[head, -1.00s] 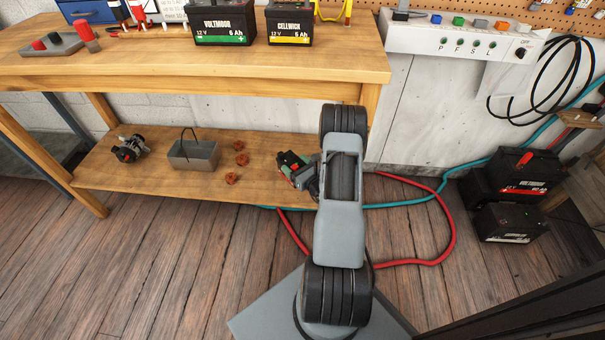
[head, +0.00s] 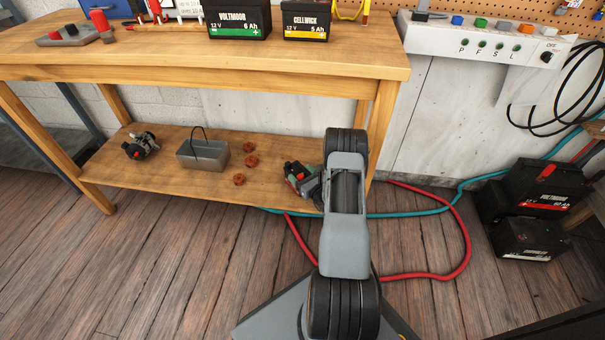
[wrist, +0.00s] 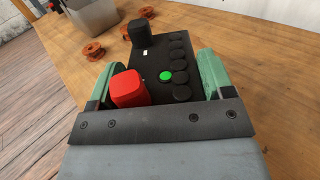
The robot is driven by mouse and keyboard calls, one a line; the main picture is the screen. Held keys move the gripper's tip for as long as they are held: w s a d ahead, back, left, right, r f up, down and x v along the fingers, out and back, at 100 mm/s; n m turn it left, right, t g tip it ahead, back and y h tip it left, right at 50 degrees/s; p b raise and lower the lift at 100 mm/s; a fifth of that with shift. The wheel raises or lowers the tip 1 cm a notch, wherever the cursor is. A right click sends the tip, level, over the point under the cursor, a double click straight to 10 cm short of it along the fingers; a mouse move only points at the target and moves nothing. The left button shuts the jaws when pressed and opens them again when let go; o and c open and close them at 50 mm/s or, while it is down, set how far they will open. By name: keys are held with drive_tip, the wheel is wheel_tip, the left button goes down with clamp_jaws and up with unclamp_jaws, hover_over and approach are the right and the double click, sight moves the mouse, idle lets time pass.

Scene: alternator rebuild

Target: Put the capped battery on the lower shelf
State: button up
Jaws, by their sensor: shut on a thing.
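The capped battery (wrist: 162,62) is a dark block with a red cap, a black cap and a green dot on its top. In the wrist view my gripper (wrist: 155,80) is shut on it, with a green finger pad on each side. In the head view the battery (head: 292,169) shows at the right end of the lower shelf (head: 130,177), partly hidden by my gripper (head: 308,184) and arm. It looks upright at the shelf; I cannot tell whether its underside touches the wood.
A grey metal bin (head: 203,156) and several copper-coloured coils (head: 249,160) are on the shelf left of the battery. A small motor part (head: 140,146) lies further left. Two small batteries stand on the bench top (head: 300,58). Red and teal hoses (head: 440,276) run on the floor at right.

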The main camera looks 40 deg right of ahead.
drive_tip(key=shift+d+f, duration=0.1)
drive_tip(key=shift+f, duration=0.05)
drive_tip(key=o, duration=1.4)
drive_tip(key=shift+f, duration=0.25)
drive_tip(key=o, duration=0.5)
drive_tip(key=shift+r, duration=0.1)
drive_tip(key=shift+c, duration=0.2)
